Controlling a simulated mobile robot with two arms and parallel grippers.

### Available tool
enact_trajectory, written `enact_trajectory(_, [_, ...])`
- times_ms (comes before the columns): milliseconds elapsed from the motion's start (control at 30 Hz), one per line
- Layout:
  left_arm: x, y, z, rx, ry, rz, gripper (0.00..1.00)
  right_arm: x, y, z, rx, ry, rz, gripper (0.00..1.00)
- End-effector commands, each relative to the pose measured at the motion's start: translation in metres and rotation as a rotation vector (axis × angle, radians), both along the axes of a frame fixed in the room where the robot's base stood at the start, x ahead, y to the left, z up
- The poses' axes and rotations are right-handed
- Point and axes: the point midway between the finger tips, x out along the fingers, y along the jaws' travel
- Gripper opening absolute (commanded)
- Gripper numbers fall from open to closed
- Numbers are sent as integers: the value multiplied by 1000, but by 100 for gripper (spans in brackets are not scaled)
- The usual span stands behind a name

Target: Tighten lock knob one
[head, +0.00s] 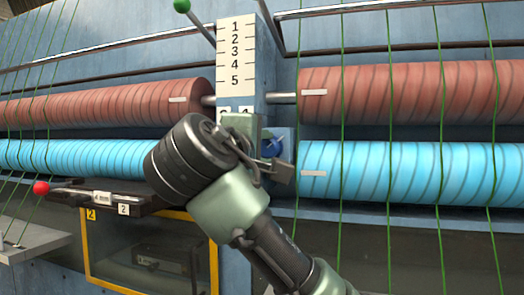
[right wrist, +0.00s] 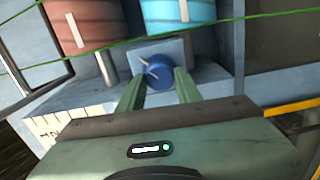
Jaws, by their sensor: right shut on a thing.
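A blue lock knob (head: 272,147) with a light bar across its face sits on a blue block at the central post, between the two blue rollers. In the right wrist view the knob (right wrist: 157,72) lies between the two green fingers of my right gripper (right wrist: 158,88). In the head view my right gripper (head: 280,160) reaches the knob from the lower right, and my wrist hides part of the block. The gripper is shut on the knob. My left gripper is not in view.
Red rollers (head: 410,95) and blue rollers (head: 410,172) flank the post, with green cords strung in front. A numbered scale (head: 236,55) and a green-tipped lever (head: 182,6) are above. A red-tipped lever (head: 41,187) and a yellow-framed window (head: 150,250) are at lower left.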

Motion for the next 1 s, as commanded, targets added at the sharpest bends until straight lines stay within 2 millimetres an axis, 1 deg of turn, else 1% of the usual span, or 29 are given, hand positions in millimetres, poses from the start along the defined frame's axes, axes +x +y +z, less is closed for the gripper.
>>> enact_trajectory(33, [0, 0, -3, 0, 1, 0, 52, 0, -2, 4, -42, 1, -2, 0])
enact_trajectory(600, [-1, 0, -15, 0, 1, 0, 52, -1, -3, 6, -538, 159, -6, 0])
enact_trajectory(800, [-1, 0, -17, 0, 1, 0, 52, -1, -3, 7, -669, 201, -8, 0])
enact_trajectory(1000, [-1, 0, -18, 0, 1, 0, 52, -1, -3, 7, -754, 229, -8, 0])
